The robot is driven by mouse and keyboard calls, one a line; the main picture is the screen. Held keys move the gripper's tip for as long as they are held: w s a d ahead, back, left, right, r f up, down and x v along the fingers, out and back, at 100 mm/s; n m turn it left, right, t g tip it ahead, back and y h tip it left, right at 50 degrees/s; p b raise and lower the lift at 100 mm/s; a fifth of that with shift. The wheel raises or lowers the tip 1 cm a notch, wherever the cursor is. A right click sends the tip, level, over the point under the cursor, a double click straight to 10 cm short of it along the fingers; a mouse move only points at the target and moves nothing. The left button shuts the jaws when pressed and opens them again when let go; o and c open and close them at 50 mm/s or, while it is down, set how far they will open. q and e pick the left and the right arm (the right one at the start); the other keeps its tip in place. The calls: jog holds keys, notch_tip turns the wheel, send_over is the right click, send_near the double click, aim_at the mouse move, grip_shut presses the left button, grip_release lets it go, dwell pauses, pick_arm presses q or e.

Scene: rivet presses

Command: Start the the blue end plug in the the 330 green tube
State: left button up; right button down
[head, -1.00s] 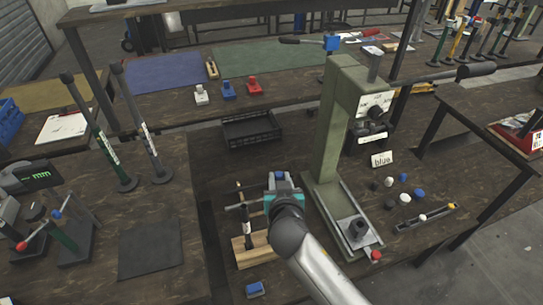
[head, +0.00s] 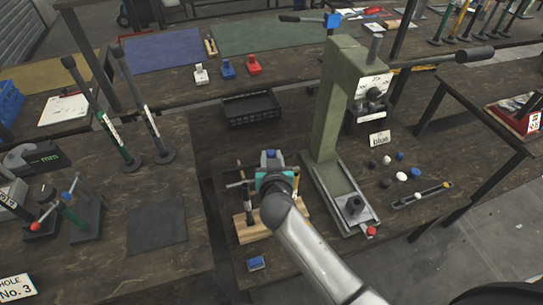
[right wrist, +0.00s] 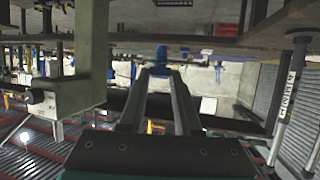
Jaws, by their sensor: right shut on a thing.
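My right gripper (head: 270,157) is over the middle bench, in front of the tall green press, and is shut on the blue end plug (right wrist: 161,54). In the right wrist view the plug sits between the fingertips; a bit of blue also shows at the gripper in the head view (head: 271,153). My left gripper is not in view.
The green press (head: 333,110) stands right of my gripper. A wooden block (head: 257,233) with a dark upright and clamp is just left of my forearm. Loose blue, white and dark plugs (head: 401,176) lie right of the press. A black tray (head: 250,110) lies behind.

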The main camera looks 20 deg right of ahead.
notch_tip(320, 180, down, 5)
jog(key=b, duration=0.4)
jog(key=shift+f+b, duration=0.2)
jog(key=shift+b, duration=0.2)
dwell(1.4)
jog(key=shift+f+b, duration=1.25)
jog(key=shift+b, duration=0.05)
jog(key=c, duration=0.5)
grip_release()
jog(key=shift+r, duration=0.15)
